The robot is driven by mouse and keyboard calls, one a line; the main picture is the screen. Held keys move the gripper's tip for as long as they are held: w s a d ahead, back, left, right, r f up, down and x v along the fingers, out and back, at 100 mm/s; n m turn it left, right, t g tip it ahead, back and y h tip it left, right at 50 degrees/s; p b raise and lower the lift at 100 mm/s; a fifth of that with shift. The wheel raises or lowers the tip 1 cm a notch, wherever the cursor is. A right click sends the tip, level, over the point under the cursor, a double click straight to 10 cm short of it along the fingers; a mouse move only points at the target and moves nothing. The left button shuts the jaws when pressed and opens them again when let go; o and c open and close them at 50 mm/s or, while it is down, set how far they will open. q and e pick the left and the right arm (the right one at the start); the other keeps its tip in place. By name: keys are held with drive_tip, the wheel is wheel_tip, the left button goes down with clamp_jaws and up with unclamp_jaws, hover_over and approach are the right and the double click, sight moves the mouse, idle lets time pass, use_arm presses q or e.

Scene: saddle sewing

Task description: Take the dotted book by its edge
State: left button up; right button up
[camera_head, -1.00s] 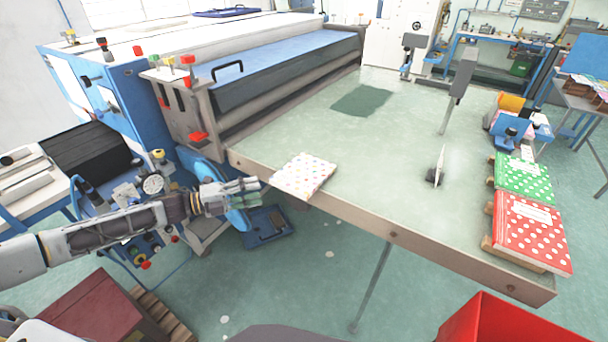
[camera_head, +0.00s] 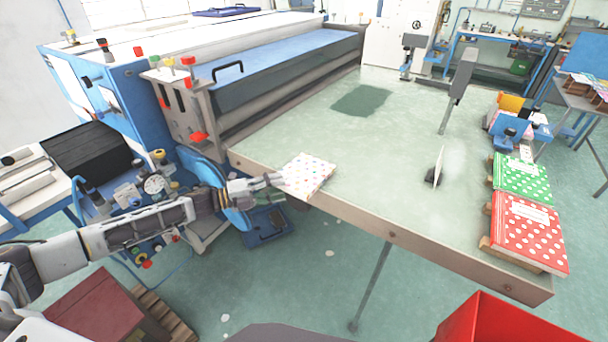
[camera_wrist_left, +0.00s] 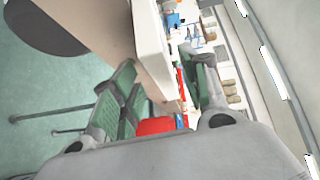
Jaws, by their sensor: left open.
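The white book with small coloured dots (camera_head: 312,172) lies flat at the table's near left edge, its near left part sticking out past the edge. My left gripper (camera_head: 280,183) is at that overhanging side, its fingers at the book's left edge. In the left wrist view, the book's white edge (camera_wrist_left: 151,45) shows between the open fingers of the left gripper (camera_wrist_left: 164,70), one on each side. I cannot tell whether either finger touches it. My right gripper is out of view.
The pale green table (camera_head: 385,140) is mostly clear. A green dotted book (camera_head: 523,180) and a red dotted book (camera_head: 528,230) lie along its right side. A large blue machine (camera_head: 285,65) stands behind, and a red bin (camera_head: 490,325) is at the front right.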

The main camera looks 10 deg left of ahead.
sight(292, 186)
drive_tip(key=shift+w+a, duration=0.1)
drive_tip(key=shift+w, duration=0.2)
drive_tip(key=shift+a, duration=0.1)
use_arm(q)
drive_tip(key=shift+w+d, duration=0.1)
drive_tip(key=shift+d, duration=0.15)
drive_tip(key=shift+w+d+r+p, duration=0.1)
drive_tip(key=shift+w+d+p, duration=0.15)
drive_tip(key=shift+d, duration=0.35)
drive_tip(key=shift+w+d+r+p, duration=0.15)
drive_tip(key=shift+d+p, duration=0.1)
drive_tip(key=shift+d, duration=0.35)
drive_tip(key=shift+f+x, duration=0.2)
drive_tip(key=shift+x, duration=0.8)
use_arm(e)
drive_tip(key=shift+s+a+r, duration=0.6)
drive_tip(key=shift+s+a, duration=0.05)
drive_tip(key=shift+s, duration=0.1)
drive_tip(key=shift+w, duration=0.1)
use_arm(q)
drive_tip(key=shift+c, duration=0.2)
